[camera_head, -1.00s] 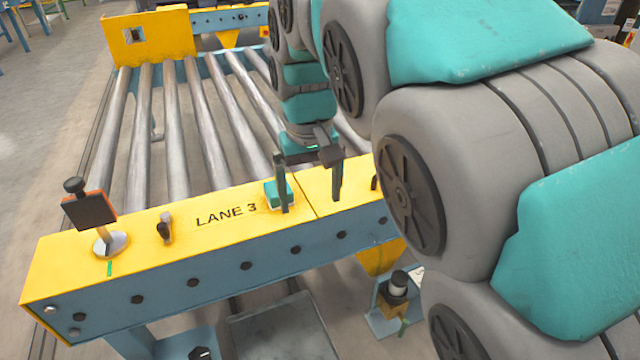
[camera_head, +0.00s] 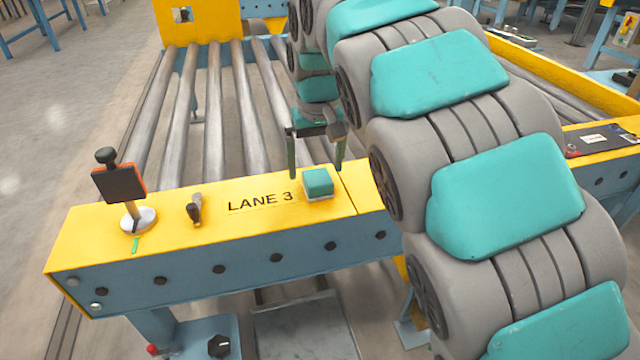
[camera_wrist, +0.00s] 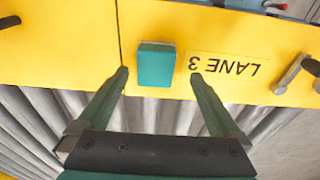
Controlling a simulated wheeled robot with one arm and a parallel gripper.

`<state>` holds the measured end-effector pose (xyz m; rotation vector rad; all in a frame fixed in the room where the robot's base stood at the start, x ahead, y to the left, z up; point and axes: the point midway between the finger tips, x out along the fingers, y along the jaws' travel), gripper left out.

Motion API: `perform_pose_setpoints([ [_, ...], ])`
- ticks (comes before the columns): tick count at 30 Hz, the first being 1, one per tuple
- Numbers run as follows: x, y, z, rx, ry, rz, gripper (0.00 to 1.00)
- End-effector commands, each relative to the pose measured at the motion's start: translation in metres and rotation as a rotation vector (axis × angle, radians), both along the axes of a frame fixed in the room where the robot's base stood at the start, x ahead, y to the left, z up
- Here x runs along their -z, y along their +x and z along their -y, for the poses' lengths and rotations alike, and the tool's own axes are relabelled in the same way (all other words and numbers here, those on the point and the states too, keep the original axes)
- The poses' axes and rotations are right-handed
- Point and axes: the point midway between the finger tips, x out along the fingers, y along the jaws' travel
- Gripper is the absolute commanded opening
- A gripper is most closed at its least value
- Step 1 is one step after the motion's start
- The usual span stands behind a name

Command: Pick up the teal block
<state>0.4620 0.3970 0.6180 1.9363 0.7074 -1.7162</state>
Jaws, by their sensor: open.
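The teal block (camera_head: 318,182) sits on the yellow top of the conveyor's end beam (camera_head: 250,218), just right of the "LANE 3" lettering. In the wrist view the teal block (camera_wrist: 156,65) lies ahead of the fingertips, roughly midway between their lines. My gripper (camera_head: 317,172) is open and empty, above and behind the block on the roller side. In the wrist view its two fingers (camera_wrist: 158,74) are spread wider than the block, and neither visibly touches it.
A dark square sensor on a post (camera_head: 120,185) and a small black lever (camera_head: 194,209) stand on the beam left of the lettering. Metal rollers (camera_head: 205,110) run behind the beam. A flat panel with cards (camera_head: 598,140) lies on another beam at the right.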

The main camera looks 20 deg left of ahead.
Motion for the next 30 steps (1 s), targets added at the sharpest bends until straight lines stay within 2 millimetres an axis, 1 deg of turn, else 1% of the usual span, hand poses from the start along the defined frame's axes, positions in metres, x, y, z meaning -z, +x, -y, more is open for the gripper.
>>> perform_pose_setpoints([
  [6, 0.029, 0.011, 0.0, 0.001, -0.003, -0.004, 1.0],
  [9, 0.041, 0.011, -0.002, -0.001, -0.001, -0.001, 1.0],
  [12, 0.046, 0.012, -0.003, -0.001, 0.001, 0.001, 1.0],
  [17, 0.046, 0.012, -0.003, -0.001, 0.001, 0.002, 1.0],
  [20, 0.046, 0.012, -0.003, 0.0, 0.001, 0.002, 0.91],
  [30, 0.046, 0.012, -0.002, 0.0, 0.0, 0.0, 0.53],
])
